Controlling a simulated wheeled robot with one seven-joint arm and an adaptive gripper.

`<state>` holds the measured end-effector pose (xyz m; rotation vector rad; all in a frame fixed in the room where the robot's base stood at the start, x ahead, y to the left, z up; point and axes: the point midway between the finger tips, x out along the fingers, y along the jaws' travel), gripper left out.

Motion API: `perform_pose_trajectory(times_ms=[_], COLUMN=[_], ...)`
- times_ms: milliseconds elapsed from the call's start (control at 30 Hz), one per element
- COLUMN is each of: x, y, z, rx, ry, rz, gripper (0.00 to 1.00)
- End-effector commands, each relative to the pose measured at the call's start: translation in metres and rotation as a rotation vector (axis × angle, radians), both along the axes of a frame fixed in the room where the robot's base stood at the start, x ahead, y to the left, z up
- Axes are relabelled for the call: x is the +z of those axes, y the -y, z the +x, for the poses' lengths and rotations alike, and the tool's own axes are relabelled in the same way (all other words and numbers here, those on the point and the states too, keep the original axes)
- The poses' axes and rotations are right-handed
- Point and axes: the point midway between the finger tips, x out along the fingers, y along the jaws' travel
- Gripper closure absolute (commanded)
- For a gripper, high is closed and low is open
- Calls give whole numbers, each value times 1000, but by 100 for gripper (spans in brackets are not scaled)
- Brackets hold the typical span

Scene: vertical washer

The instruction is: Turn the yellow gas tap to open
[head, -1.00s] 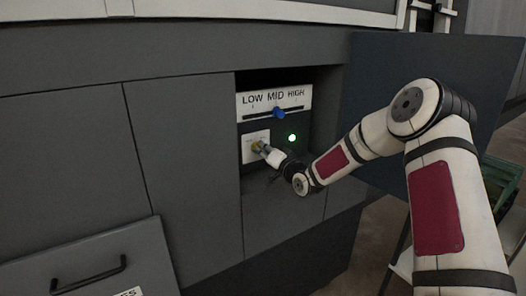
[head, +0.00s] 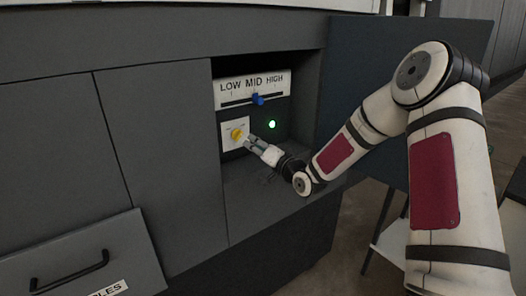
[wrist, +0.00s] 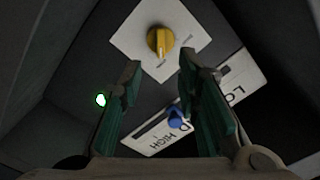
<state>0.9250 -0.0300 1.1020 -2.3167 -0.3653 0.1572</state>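The yellow gas tap (head: 236,134) sits on a white square plate (head: 229,145) inside the recess of the dark cabinet. In the wrist view the tap (wrist: 160,40) shows at the top centre, with its whole knob visible on the tilted plate (wrist: 124,40). My gripper (head: 249,142) is just right of the tap in the head view and apart from it. In the wrist view my gripper (wrist: 158,72) has its two green-padded fingers spread with nothing between them, and the tap lies beyond the fingertips.
Above the tap is a LOW MID HIGH panel (head: 280,84) with a blue slider (head: 258,99) near MID. A green light (head: 272,125) glows to the right. The recess walls and floor surround my gripper. A handled drawer front (head: 75,262) is at lower left.

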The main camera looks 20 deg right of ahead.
Motion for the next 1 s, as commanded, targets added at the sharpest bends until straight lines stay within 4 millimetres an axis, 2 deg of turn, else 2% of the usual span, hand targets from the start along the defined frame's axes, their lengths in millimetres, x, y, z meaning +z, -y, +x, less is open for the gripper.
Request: perform_pose_trajectory(times_ms=[100, 300, 833, 1000], x=[0, 0, 0, 3], y=[7, 12, 12, 3], z=[-20, -37, -40, -44], rx=[-1, -1, 1, 8], ry=[-1, -1, -3, -64], rz=[0, 0, -5, -117], gripper=[70, 70, 70, 70])
